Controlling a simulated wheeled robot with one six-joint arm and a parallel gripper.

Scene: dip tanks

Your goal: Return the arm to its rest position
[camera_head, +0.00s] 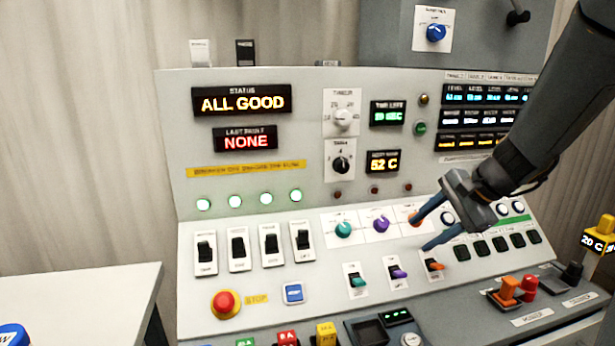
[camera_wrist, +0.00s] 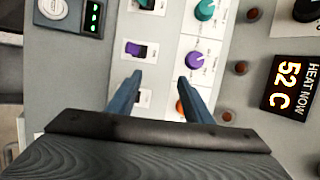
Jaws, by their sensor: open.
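The fingers are in front of the orange knob, which is partly hidden, and above the orange toggle switch (camera_head: 434,266). In the wrist view the gripper (camera_wrist: 155,85) is open with nothing between its fingers. The purple toggle (camera_wrist: 133,48) and purple knob (camera_wrist: 194,60) lie beyond the fingertips. I cannot tell whether a finger touches the panel.
The upright panel shows a status display (camera_head: 242,101) reading ALL GOOD. A red stop button (camera_head: 226,303), black rocker switches and orange and red levers (camera_head: 508,291) stick out. A white table (camera_head: 80,290) stands at the left. Open space lies in front of the wall at left.

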